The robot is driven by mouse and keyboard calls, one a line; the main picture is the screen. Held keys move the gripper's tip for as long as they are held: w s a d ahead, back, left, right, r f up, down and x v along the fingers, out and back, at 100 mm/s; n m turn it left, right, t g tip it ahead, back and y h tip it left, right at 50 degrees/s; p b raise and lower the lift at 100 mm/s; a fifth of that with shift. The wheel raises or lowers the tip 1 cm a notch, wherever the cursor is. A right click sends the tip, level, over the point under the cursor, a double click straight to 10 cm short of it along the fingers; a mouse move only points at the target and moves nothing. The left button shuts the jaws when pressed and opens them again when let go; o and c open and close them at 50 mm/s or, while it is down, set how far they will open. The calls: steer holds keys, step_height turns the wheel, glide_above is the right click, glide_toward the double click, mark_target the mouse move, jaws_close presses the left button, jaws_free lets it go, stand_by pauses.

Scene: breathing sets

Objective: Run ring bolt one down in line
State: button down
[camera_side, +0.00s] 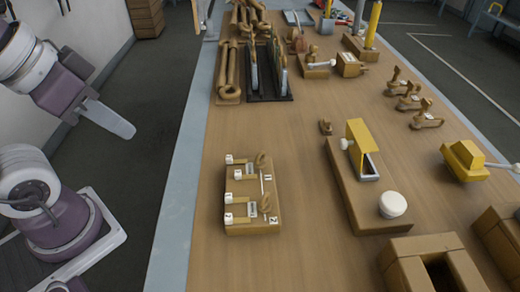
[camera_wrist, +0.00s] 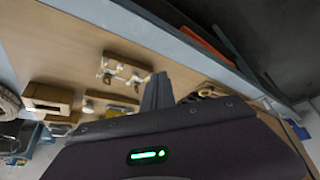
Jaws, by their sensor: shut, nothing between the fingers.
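A wooden block with ring bolts (camera_side: 252,222) lies on the near middle of the table. It carries white end knobs, small number tags and tan rings. Its upper ring bolt (camera_side: 262,165) and lower ring bolt (camera_side: 265,205) both show; which is bolt one is too small to tell. The block also shows in the wrist view (camera_wrist: 125,72). My gripper (camera_side: 124,130) is shut and empty, left of the table and clear of the block. Its fingers show in the wrist view (camera_wrist: 158,85).
Right of the block stands a board with a yellow housing (camera_side: 360,140) and a white round knob (camera_side: 393,204). A dark rack (camera_side: 268,85) and tan pipes (camera_side: 228,70) stand at the back left. Wooden blocks (camera_side: 430,262) sit at the near right. Table is bare between block and rack.

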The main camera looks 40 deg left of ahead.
steer(key=c, duration=2.1)
jaws_free()
steer(key=o, duration=0.3)
steer(key=shift+w+d+r, duration=0.1)
steer(key=shift+w+d, duration=0.05)
steer(key=shift+w, duration=0.05)
steer(key=o, duration=0.7)
steer(key=w+n, duration=0.1)
steer(key=w+d+n+g+h, duration=0.1)
steer(key=w+n, duration=0.1)
steer(key=w+d+r+n+g+h, duration=0.1)
steer(key=w+n, duration=0.1)
steer(key=shift+r, duration=0.1)
steer(key=shift+o, duration=0.2)
steer(key=n+g+y, duration=0.2)
steer(key=n+g, duration=0.2)
steer(key=n, duration=1)
glide_above(261, 152)
step_height(261, 152, down, 8)
steer(key=shift+f, duration=0.15)
step_height(261, 152, down, 6)
steer(key=shift+s+r, duration=0.1)
steer(key=shift+r, duration=0.05)
steer(key=shift+f, duration=0.5)
jaws_close()
